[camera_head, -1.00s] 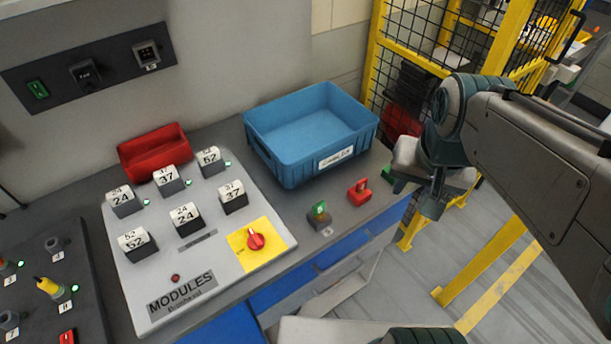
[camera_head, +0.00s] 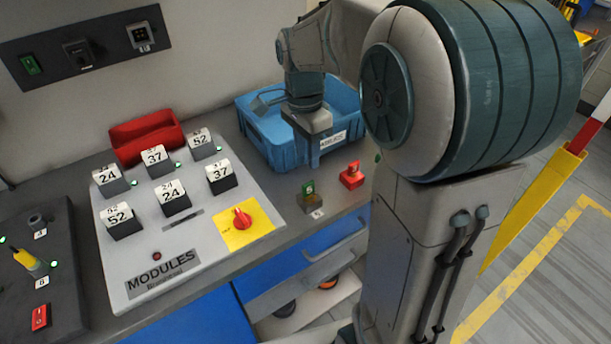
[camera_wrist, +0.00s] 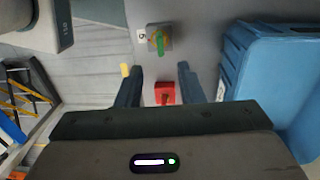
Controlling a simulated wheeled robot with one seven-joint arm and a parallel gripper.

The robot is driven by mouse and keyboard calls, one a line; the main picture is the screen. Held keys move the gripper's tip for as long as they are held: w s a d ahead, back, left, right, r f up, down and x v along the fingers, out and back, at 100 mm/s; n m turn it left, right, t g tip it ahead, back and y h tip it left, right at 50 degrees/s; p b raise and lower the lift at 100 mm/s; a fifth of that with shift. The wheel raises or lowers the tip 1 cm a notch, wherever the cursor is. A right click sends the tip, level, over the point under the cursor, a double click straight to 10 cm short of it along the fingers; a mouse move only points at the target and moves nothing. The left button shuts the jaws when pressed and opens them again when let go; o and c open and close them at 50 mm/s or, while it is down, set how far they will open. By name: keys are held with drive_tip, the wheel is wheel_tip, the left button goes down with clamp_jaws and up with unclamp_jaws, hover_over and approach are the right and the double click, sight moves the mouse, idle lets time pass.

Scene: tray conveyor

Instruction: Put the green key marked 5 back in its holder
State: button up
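A green key (camera_head: 308,188) stands upright on a small dark block (camera_head: 310,204) at the bench's front edge, with a small white label beside it. The key also shows in the wrist view (camera_wrist: 159,44), beyond the fingertips, near a label that seems to read 5. Whether it is fully seated I cannot tell. A red block with a red key (camera_head: 351,176) stands to its right; in the wrist view it (camera_wrist: 165,94) lies between the fingers. My gripper (camera_wrist: 159,69) is open and empty above the bench. In the head view its fingers are hard to make out, near the blue bin.
The blue bin (camera_head: 262,148) stands behind the keys, close to my gripper. A grey modules panel (camera_head: 135,262) with numbered blocks and a yellow plate with a red knob (camera_head: 242,220) lies left. Another green piece (camera_head: 377,158) is mostly hidden by my arm.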

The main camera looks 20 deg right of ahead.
sight(308, 183)
drive_tip(key=f, duration=1)
drive_tip(key=shift+s+f, duration=0.15)
drive_tip(key=shift+s, duration=0.2)
drive_tip(key=shift+d, duration=0.1)
clamp_jaws()
drive_tip(key=shift+r, duration=0.25)
drive_tip(key=shift+w+r+p, duration=0.1)
drive_tip(key=shift+r+p, duration=1.4)
drive_tip(key=shift+r, duration=0.1)
drive_tip(key=shift+r, duration=0.1)
drive_tip(key=shift+w+r+p, duration=0.15)
drive_tip(key=shift+r+p, duration=1.45)
drive_tip(key=shift+r, duration=0.3)
